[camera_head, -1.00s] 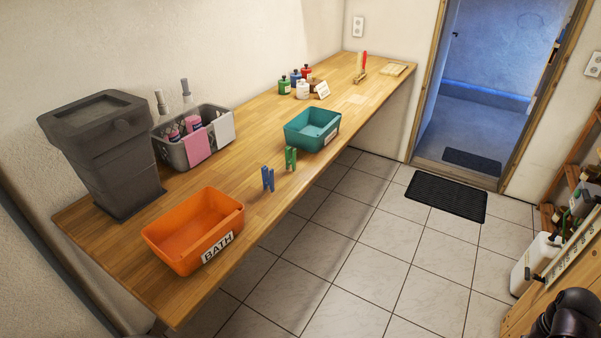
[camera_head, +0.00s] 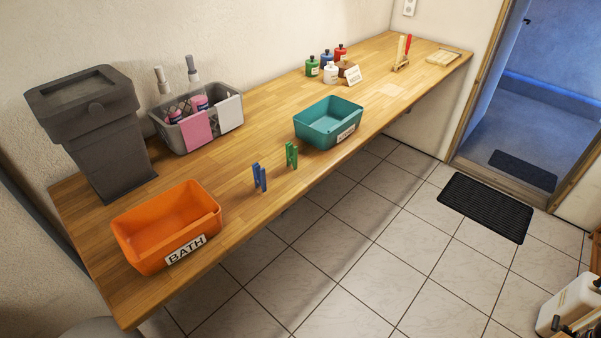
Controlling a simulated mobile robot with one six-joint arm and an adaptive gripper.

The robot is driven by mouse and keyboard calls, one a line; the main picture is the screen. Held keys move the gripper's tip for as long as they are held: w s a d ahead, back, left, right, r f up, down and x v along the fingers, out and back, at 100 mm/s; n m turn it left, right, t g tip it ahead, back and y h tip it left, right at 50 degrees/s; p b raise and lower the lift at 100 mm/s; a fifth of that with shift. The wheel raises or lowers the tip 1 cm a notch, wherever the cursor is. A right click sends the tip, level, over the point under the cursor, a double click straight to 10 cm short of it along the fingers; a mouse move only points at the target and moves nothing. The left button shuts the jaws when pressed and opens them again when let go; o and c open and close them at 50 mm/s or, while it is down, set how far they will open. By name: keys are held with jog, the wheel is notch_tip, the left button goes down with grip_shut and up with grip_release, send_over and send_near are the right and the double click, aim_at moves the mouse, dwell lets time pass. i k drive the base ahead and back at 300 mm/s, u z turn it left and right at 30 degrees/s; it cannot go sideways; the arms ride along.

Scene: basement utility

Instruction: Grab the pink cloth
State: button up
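The pink cloth (camera_head: 196,131) hangs over the front rim of a grey caddy (camera_head: 171,139) on the wooden counter, left of a white cloth (camera_head: 230,114) on the same rim. The caddy also holds two bottles with pink bodies and grey tops (camera_head: 198,98). My gripper is not in view.
An orange bin labelled BATH (camera_head: 145,214) stands in front of the caddy, a dark grey bin (camera_head: 105,163) left of it. Blue (camera_head: 259,177) and green (camera_head: 292,155) clothespins and a teal bin (camera_head: 315,139) line the counter's front edge.

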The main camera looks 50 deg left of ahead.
aim_at(197, 130)
jog(key=i, duration=1)
jog(key=k, duration=0.15)
jog(key=u, duration=2.85)
